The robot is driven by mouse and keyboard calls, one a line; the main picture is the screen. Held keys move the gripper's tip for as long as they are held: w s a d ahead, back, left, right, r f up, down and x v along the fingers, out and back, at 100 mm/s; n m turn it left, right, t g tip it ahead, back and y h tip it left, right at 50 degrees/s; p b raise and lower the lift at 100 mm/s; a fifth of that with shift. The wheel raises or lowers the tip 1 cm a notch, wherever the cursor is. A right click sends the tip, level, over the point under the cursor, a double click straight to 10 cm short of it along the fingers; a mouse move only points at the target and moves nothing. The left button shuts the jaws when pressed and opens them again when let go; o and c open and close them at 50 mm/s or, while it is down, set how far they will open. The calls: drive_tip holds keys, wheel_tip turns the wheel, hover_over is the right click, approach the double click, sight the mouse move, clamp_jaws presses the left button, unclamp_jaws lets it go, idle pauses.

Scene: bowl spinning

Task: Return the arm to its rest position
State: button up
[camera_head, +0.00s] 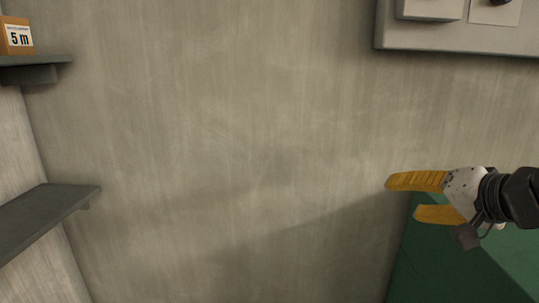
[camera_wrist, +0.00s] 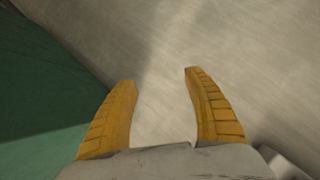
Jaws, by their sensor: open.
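My gripper (camera_head: 402,198) is at the right of the head view, reaching in from the right edge. Its two yellow fingers point left and are spread apart with nothing between them. In the wrist view my gripper (camera_wrist: 160,80) shows both yellow fingers apart, with bare grey surface beyond them. Most of my arm is outside the head view.
A green surface (camera_head: 440,265) lies below and behind my gripper. A pale panel (camera_head: 460,38) hangs at the upper right. The middle is bare wall.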

drive_tip(key=s+a+f+n+g+h+b, duration=0.1)
drive_tip(key=s+f+b, duration=0.3)
drive_tip(key=f, duration=1)
drive_tip(key=s+a+f+n+g+h+b, duration=0.1)
drive_tip(key=s+a+f+n+g+b, duration=0.1)
drive_tip(key=f+b, duration=0.6)
drive_tip(key=s+a+f+n+g+h+b, duration=0.1)
drive_tip(key=s+a+f+n+b, duration=0.2)
drive_tip(key=f, duration=1.8)
drive_tip(key=s+a+b, duration=0.1)
drive_tip(key=s+b, duration=0.2)
drive_tip(key=b, duration=0.1)
drive_tip(key=shift+a+n+g+h, duration=0.3)
drive_tip(key=shift+a, duration=0.1)
drive_tip(key=shift+s+r, duration=0.1)
drive_tip(key=shift+s, duration=0.05)
drive_tip(key=shift+c, duration=0.2)
